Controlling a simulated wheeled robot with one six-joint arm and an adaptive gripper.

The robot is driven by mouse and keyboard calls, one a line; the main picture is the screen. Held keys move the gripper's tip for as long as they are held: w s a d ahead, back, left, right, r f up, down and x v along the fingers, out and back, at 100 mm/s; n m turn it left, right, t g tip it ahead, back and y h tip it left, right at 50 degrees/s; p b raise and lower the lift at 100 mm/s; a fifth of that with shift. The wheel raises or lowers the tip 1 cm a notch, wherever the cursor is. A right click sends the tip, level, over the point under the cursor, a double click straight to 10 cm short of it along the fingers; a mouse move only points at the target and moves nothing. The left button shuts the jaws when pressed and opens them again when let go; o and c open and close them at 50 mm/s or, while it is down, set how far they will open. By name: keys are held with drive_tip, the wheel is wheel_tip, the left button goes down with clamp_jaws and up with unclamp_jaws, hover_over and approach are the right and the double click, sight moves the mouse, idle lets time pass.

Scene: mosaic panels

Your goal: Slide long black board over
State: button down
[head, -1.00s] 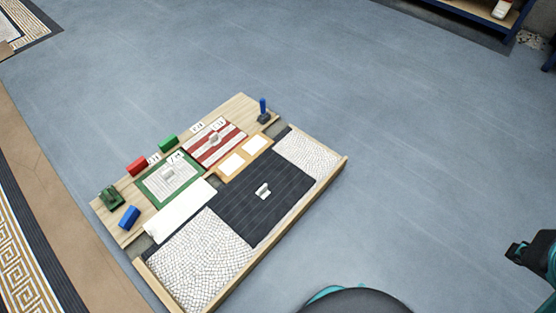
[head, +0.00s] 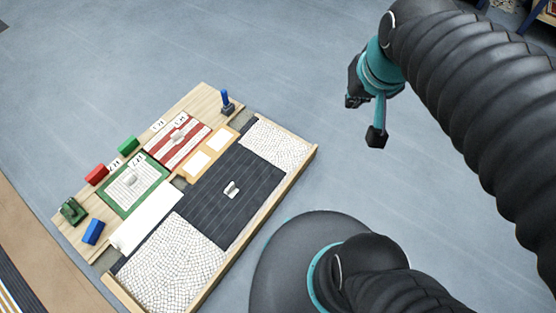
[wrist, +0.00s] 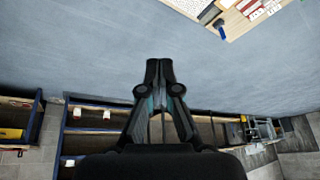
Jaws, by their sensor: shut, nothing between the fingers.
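The long black board (head: 247,200) lies in the wooden panel on the floor, between two white pebble-mosaic areas, in the head view. A small white handle (head: 231,189) stands at its middle. My gripper (head: 364,122) is in the air to the right of the panel, apart from the board. In the wrist view my gripper (wrist: 160,68) points out over bare floor, its fingers together and empty. The black board does not show clearly in the wrist view, where only a corner of the panel appears at the top right.
Green-framed (head: 130,186) and red-striped (head: 178,149) boards lie on the panel's left side, with red (head: 96,174), green (head: 128,145) and blue (head: 93,231) blocks. A blue peg (head: 226,101) stands at the far corner. Shelves (wrist: 90,117) show in the wrist view.

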drive_tip(key=w+a+f+m+g+y+b, duration=0.1)
drive_tip(key=w+a+f+m+g+b, duration=0.2)
drive_tip(key=w+f, duration=1.7)
drive_tip(key=m+g+b, duration=0.1)
drive_tip(key=m+g, duration=0.3)
approach(283, 168)
drive_tip(key=w+d+r, duration=0.2)
drive_tip(key=w+d, duration=0.1)
drive_tip(key=shift+y, duration=0.3)
drive_tip(key=x, duration=0.5)
drive_tip(key=b+x, duration=0.1)
drive_tip(key=x, duration=0.2)
drive_tip(key=shift+w+d+f, duration=0.15)
drive_tip(key=shift+d+f, duration=0.05)
drive_tip(key=shift+f, duration=0.2)
drive_tip(key=shift+s+a+f, duration=0.1)
drive_tip(key=shift+s+a, duration=0.9)
drive_tip(key=shift+s, duration=0.15)
drive_tip(key=shift+s+a, duration=0.3)
drive_tip(key=shift+s, duration=0.15)
